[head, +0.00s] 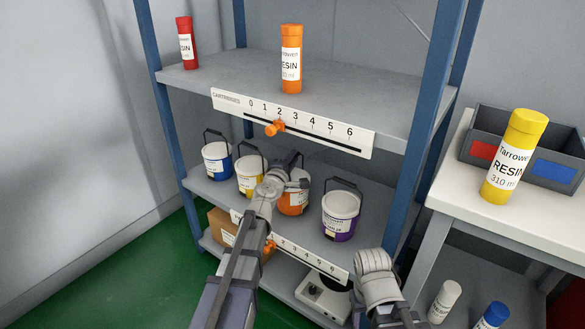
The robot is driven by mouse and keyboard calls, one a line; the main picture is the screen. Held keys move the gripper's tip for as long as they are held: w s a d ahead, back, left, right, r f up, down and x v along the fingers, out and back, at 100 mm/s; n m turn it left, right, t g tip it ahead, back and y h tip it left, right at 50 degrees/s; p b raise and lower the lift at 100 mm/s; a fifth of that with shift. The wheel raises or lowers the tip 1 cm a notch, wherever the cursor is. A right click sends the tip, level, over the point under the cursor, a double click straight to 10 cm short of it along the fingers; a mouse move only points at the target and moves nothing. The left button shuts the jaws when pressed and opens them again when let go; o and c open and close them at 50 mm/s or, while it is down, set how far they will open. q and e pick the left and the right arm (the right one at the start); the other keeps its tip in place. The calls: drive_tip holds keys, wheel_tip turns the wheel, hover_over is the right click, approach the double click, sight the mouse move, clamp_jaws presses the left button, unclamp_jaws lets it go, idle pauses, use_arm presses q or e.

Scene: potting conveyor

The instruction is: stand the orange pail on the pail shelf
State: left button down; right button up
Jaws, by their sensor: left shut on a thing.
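The orange pail (293,203) is at the middle level of the blue-posted rack, between the yellow pail and the purple pail. My left gripper (292,173) is shut on the orange pail near its top. My gripper and forearm hide part of the pail, and I cannot tell whether its base touches the shelf. The pail shelf (205,184) is the grey middle board, with a numbered strip (310,262) on its front edge, partly hidden by my arm. My right arm shows at the bottom right, but its gripper is not in view.
A blue pail (217,163), yellow pail (250,178) and purple pail (340,214) stand on the pail shelf. The cartridge shelf (225,72) above holds red and orange cartridges. A cardboard box (222,226) and a scale (323,297) sit below. A white bench (450,185) stands right.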

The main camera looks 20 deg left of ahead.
use_arm(q)
drive_tip(key=shift+f, duration=0.65)
drive_tip(key=shift+f+b, duration=0.1)
drive_tip(key=shift+b, duration=0.25)
drive_tip(key=c, duration=0.8)
unclamp_jaws()
drive_tip(key=shift+c, duration=0.2)
drive_tip(key=shift+r, duration=0.2)
